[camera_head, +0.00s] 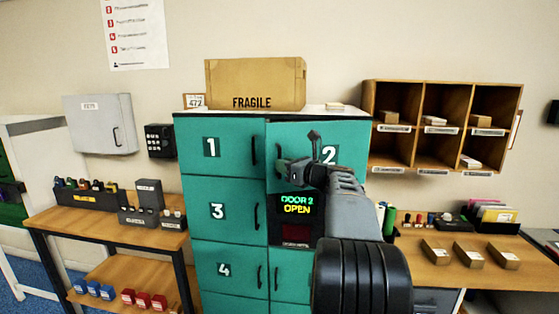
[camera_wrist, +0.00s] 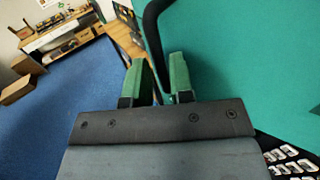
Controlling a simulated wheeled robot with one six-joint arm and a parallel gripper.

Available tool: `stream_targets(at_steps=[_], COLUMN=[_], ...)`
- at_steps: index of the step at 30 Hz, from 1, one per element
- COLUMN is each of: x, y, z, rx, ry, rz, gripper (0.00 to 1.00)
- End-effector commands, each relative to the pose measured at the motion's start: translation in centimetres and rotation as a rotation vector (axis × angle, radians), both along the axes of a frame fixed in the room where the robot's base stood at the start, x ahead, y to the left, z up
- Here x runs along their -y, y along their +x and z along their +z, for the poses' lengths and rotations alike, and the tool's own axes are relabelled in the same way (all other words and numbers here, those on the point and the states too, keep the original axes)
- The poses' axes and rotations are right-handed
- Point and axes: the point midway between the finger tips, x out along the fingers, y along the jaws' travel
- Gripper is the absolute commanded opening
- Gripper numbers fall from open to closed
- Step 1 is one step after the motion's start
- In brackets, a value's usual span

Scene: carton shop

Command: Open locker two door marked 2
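The teal door marked 2 (camera_head: 345,140) is at the top right of the locker (camera_head: 224,145). Its left edge seems to stand slightly forward of door 1, but I cannot tell how far. My gripper (camera_head: 294,165) is at the door's left side, over its black handle. In the wrist view, the handle (camera_wrist: 151,38) runs down between the two green fingers (camera_wrist: 162,80), which are close on either side of it. The lower part of the handle is hidden behind them. A display (camera_head: 297,205) below door 2 reads "DOOR 2 OPEN".
A FRAGILE carton (camera_head: 255,84) sits on the locker top. A keypad (camera_head: 160,141) and grey wall box (camera_head: 100,124) are left of it. A workbench (camera_head: 100,225) stands left; wooden pigeonholes (camera_head: 443,82) and another bench (camera_head: 470,275) are right.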

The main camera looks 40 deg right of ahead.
Motion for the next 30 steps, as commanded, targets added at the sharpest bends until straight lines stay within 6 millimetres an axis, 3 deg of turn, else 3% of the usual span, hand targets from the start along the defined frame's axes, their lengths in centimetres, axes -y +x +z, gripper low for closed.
stream_targets(at_steps=[6,18,25,30], x=[-0.4,-0.4,-0.4,-0.4], y=[1.9,2.3,2.3,2.3], z=[0.1,0.0,0.0,0.0], rx=[0.000,0.000,0.000,0.000], ry=[-0.001,-0.002,-0.002,-0.002], rz=[0.000,-0.001,-0.001,-0.001], gripper=[0.21,0.21,0.00,0.00])
